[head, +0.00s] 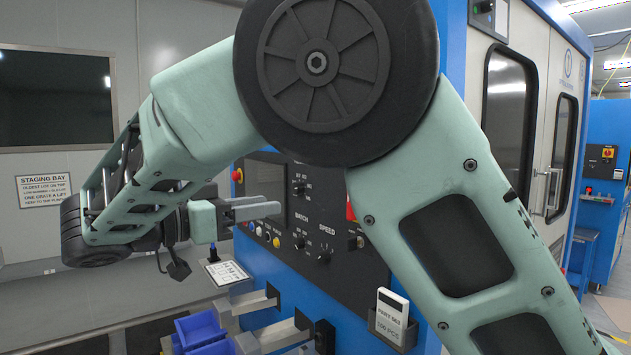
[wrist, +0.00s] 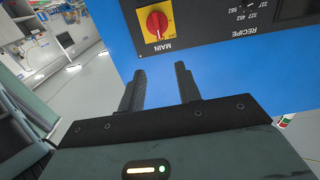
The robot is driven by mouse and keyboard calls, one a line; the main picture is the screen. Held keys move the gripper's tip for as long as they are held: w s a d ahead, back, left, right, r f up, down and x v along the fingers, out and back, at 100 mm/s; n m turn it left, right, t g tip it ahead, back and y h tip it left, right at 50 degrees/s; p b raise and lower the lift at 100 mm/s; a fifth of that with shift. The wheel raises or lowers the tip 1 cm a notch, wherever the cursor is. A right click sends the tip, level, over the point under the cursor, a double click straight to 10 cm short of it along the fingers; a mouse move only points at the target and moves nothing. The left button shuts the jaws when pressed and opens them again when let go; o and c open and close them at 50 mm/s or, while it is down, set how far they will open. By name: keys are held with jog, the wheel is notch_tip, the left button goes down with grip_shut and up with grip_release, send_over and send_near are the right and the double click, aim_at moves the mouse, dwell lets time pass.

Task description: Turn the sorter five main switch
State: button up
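The main switch (wrist: 157,22) is a red rotary knob on a yellow plate, labelled MAIN, on a dark panel that appears upside down in the wrist view. Its knob lies upright in that picture, beyond my fingertips. In the head view my arm covers most of that area; a red sliver (head: 350,210) beside the arm may be part of it. My gripper (head: 279,207) is open and empty in front of the panel, its fingers pointing right. In the wrist view the two dark fingers (wrist: 160,72) are apart, short of the switch and not touching it.
The black control panel (head: 325,215) carries several knobs and buttons, with a red button (head: 238,175) at left. Blue bins (head: 200,328) and metal chutes stand below. A card holder (head: 391,318) hangs under the panel. Another blue machine (head: 600,200) stands far right.

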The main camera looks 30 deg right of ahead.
jog(key=d+p, duration=0.8)
jog(key=d, duration=0.9)
jog(key=shift+w+d, duration=0.2)
jog(key=shift+w, duration=0.05)
jog(key=shift+c, duration=0.3)
grip_shut()
